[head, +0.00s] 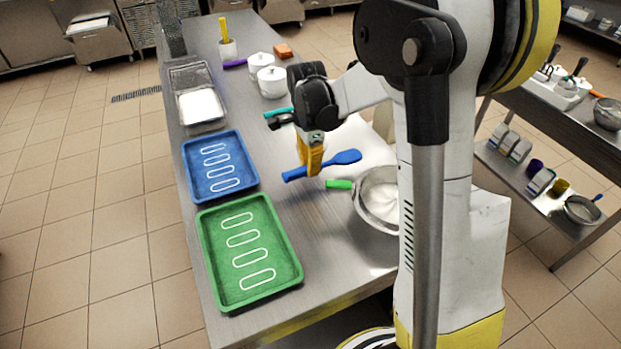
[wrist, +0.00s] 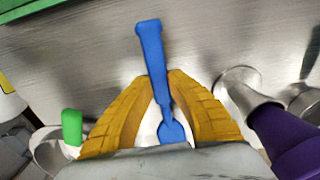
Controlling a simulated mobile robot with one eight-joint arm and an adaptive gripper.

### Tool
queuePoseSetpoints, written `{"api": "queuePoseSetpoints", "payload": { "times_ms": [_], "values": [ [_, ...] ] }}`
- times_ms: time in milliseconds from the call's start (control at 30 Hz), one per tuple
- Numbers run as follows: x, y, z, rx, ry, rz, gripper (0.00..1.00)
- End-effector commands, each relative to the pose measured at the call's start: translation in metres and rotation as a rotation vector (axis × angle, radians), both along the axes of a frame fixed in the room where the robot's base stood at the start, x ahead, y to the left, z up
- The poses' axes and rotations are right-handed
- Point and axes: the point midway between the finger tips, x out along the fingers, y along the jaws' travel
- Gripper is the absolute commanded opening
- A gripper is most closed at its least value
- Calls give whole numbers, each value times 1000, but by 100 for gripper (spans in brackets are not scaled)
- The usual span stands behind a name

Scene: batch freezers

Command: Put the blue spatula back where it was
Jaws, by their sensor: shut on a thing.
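The blue spatula (head: 343,158) is held in my gripper (head: 310,160) above the steel table, crosswise to the fingers. Its broad end points right in the head view and its handle end points left. In the wrist view my gripper (wrist: 161,88) has its yellow fingers closed on the shaft of the blue spatula (wrist: 151,50). The handle end reaches up past the fingertips, and the broad end lies between the fingers. I cannot tell how high above the table the spatula is.
A green tray (head: 205,240) and a blue tray (head: 190,160) lie left of my gripper. A steel bowl (head: 361,208) with white contents and a green handle (head: 338,184) is at right. Farther back are white pots (head: 272,82), a purple utensil (head: 235,63) and a cup (head: 228,50) with a yellow handle.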

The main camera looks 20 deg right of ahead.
Motion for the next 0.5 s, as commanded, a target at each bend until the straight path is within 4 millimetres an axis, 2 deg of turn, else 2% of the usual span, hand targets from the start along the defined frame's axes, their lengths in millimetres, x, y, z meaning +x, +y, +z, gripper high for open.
{"api": "queuePoseSetpoints", "payload": {
  "times_ms": [300, 500],
  "values": [
    [0, 0, -39, 0, 0, 0, 0],
    [0, 0, -39, 0, 0, 0, 0]
  ]
}}
